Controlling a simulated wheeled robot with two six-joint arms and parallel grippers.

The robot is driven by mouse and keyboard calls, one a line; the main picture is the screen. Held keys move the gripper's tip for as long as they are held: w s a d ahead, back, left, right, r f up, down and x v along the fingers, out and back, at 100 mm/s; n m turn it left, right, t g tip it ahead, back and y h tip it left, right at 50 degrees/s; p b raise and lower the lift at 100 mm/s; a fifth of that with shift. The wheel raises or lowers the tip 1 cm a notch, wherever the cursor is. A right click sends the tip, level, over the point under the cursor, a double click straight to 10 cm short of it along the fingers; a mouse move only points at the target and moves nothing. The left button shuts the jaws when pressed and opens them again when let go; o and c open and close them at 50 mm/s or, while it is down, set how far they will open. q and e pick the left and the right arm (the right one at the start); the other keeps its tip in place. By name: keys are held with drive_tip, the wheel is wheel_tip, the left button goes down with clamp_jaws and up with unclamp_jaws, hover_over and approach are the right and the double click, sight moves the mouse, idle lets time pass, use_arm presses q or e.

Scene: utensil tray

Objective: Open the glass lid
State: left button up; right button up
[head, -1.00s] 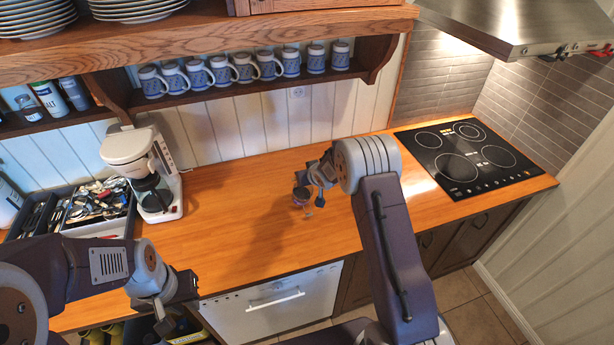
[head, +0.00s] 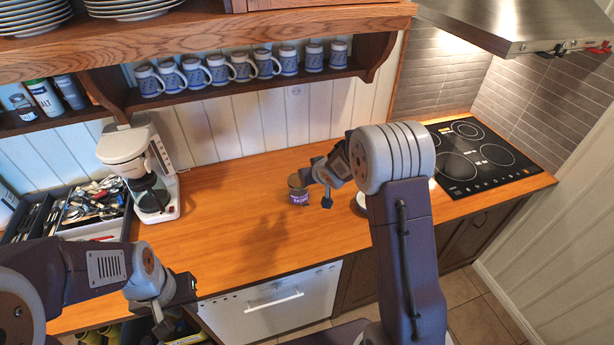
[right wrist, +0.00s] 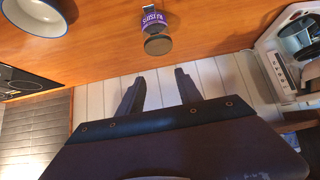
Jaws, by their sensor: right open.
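A small glass jar (head: 299,196) with a purple label stands on the wooden counter, with its dull brownish lid (head: 297,181) on top. The jar (right wrist: 156,24) and its lid (right wrist: 158,45) also show in the right wrist view, beyond the fingers. My right gripper (head: 317,188) is just right of the jar in the head view. Its two fingers (right wrist: 160,88) are spread with nothing between them, apart from the jar. My left gripper (head: 177,305) hangs low at the counter's front edge, far from the jar, with its fingers apart and empty.
A white bowl with a blue rim (right wrist: 35,18) stands near the jar, partly hidden by my right arm in the head view. A coffee maker (head: 138,170) and a utensil tray (head: 95,236) are left. A cooktop (head: 478,160) is right. Counter between coffee maker and jar is clear.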

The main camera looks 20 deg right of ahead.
drive_tip(key=shift+v, duration=0.8)
